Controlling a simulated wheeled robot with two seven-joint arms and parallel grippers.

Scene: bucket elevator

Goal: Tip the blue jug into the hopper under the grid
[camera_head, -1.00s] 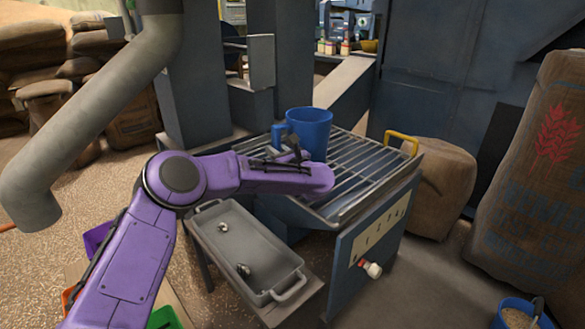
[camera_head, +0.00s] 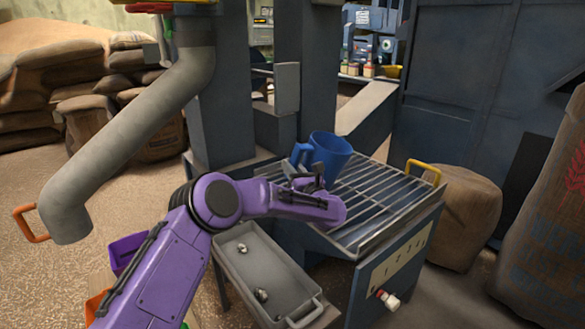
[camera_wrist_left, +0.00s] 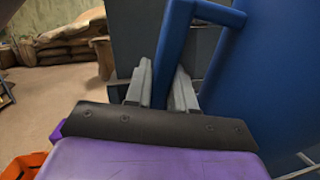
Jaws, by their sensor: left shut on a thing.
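The blue jug (camera_head: 332,153) is above the metal grid (camera_head: 378,203) of the hopper (camera_head: 390,262), tilted with its top leaning to the right. My left gripper (camera_head: 308,178) is shut on the jug's handle, at the jug's left side. In the left wrist view the two grey fingers (camera_wrist_left: 160,88) close around the blue handle (camera_wrist_left: 172,50), and the jug's wall (camera_wrist_left: 275,80) fills the right side. The jug's inside is hidden. My right gripper is not in view.
A grey tray (camera_head: 243,293) with a few small metal pieces stands left of the hopper. A yellow handle (camera_head: 423,172) rises at the grid's right edge. A grey pipe (camera_head: 130,135) hangs at the left. Sacks (camera_head: 463,215) stand right of the hopper.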

